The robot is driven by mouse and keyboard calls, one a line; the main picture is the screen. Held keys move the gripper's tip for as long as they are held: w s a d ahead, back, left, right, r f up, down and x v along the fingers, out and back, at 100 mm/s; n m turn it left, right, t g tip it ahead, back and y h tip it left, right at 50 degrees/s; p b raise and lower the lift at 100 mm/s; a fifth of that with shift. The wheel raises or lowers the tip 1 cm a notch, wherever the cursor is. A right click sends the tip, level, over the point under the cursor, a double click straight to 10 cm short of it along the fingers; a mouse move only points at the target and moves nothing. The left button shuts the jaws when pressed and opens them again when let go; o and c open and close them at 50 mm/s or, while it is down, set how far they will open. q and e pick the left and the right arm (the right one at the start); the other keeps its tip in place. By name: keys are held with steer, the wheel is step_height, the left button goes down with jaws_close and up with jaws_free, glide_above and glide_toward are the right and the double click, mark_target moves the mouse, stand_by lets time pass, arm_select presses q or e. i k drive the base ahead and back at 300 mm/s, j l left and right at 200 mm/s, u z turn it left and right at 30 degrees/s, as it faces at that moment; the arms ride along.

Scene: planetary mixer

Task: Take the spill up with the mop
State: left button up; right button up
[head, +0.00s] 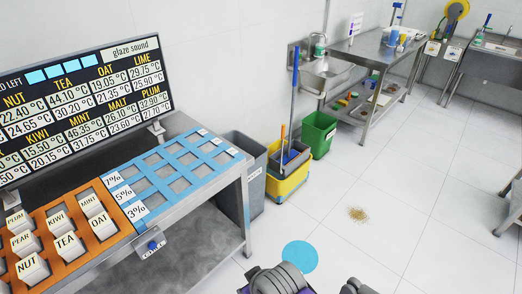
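The spill (358,214) is a small tan, grainy patch on the white tiled floor, right of the picture's middle. A long blue handle (294,95), which looks like the mop's, stands nearly upright in a yellow bucket (288,187) with a grey top part. Its lower end is hidden in the bucket. A shorter orange handle (283,132) stands beside it. Neither of my grippers can be made out; only dark rounded parts that look like my own show at the bottom edge.
A green bin (318,137) and a grey bin (250,178) flank the bucket. A counter with a blue tray grid (180,165) fills the left. A sink (325,72) and steel table (372,48) stand behind. A flat blue disc (300,255) lies on the floor. Floor around the spill is clear.

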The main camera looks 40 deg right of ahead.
mark_target(292, 154)
steer(key=i+l+u, duration=0.1)
steer(key=l+u, duration=0.15)
steer(key=l, duration=0.3)
steer(key=i+l+u, duration=0.2)
steer(key=l, duration=0.3)
steer(key=l+u, duration=0.25)
steer(key=l, duration=0.85)
steer(key=l+u, duration=0.1)
steer(key=l, duration=2.15)
